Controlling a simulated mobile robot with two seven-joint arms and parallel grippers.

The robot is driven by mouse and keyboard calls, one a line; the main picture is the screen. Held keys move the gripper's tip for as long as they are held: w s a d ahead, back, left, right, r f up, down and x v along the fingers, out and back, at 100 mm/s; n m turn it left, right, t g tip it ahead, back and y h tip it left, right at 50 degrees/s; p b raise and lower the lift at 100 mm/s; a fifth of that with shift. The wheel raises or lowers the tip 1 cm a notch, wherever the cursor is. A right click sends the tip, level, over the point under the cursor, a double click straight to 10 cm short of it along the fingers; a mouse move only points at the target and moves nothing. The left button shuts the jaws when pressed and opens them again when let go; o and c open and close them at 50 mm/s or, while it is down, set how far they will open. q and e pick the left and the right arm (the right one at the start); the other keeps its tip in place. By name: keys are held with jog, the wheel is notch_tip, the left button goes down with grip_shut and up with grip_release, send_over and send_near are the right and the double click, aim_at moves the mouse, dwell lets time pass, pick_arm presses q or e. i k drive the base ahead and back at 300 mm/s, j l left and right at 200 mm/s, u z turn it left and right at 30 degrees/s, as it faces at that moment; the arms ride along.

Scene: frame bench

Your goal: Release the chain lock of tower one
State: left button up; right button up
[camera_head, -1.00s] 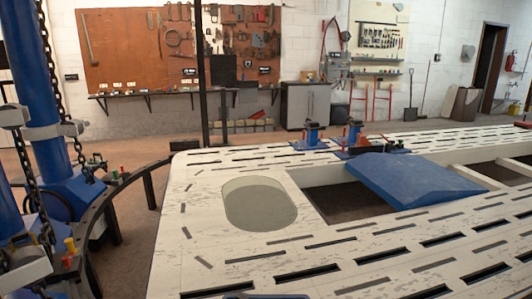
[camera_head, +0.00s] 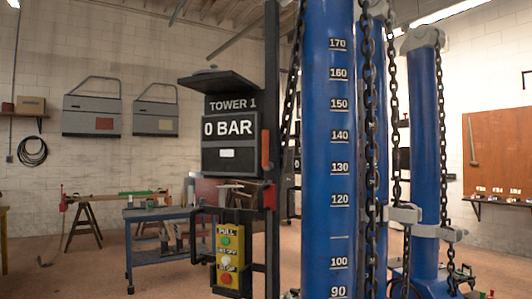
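A tower with the sign "TOWER 1" (camera_head: 232,104) stands in the middle of the view, with a display reading "0 BAR" (camera_head: 229,128). Its blue column (camera_head: 318,220) carries a printed scale from 90 to 170. A dark chain (camera_head: 370,130) hangs along the column's right side. A yellow pendant (camera_head: 229,257) with a green, a white and a red button hangs below the display; its top reads "PULL". A red handle-like part (camera_head: 265,150) sits beside the display. I cannot tell which part is the chain lock. Neither gripper is in view.
More blue columns (camera_head: 427,130) with chains and a white clamp (camera_head: 405,213) stand to the right. A blue workbench (camera_head: 160,213) and a trestle (camera_head: 84,220) stand behind at left. Car doors (camera_head: 91,112) hang on the wall. Open floor lies at the lower left.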

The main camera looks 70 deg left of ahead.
aim_at(267, 165)
jog(key=u, duration=2.2)
